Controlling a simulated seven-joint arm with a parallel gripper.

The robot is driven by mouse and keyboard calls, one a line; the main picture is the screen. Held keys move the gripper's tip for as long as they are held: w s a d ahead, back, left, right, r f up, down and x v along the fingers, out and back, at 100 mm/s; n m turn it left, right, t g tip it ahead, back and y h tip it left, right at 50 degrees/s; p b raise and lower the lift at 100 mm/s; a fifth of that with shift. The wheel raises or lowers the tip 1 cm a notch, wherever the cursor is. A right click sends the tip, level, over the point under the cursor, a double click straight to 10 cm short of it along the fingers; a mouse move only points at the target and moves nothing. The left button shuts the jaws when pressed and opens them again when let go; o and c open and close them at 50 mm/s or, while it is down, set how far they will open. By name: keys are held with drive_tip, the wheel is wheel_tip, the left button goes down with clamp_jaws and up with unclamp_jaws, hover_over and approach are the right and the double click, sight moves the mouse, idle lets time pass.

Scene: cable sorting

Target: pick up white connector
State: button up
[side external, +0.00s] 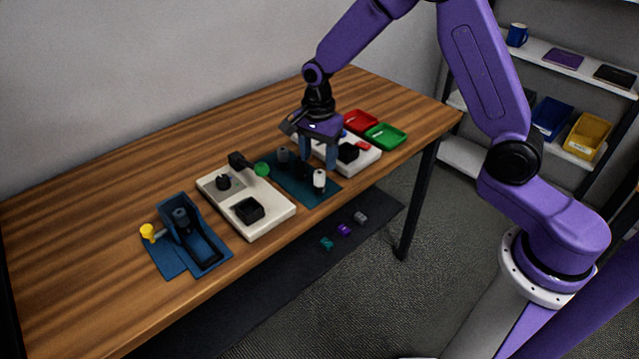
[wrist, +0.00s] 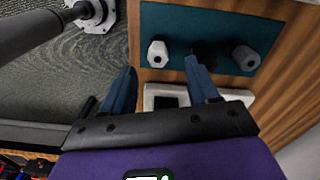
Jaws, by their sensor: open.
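The white connector (side external: 320,178) stands on a dark teal mat (side external: 325,195) near the table's front edge. It also shows in the wrist view (wrist: 157,53), between the lines of the two fingers and a little beyond their tips. My gripper (side external: 318,162) is open and empty, pointing down over the mat close to the white connector. In the wrist view its blue fingers (wrist: 161,68) stand wide apart. A grey connector (wrist: 246,58) and a black connector (wrist: 205,50) stand in the same row on the mat. The black one is partly hidden by the right finger.
Another white fixture (side external: 362,163) is just behind my gripper. Red (side external: 361,121) and green (side external: 385,136) trays sit farther right. A blue holder (side external: 205,250) is far left.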

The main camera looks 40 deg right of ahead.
sight(320, 172)
drive_tip(key=shift+s+d+f, duration=0.1)
drive_tip(key=shift+f, duration=3.45)
clamp_jaws()
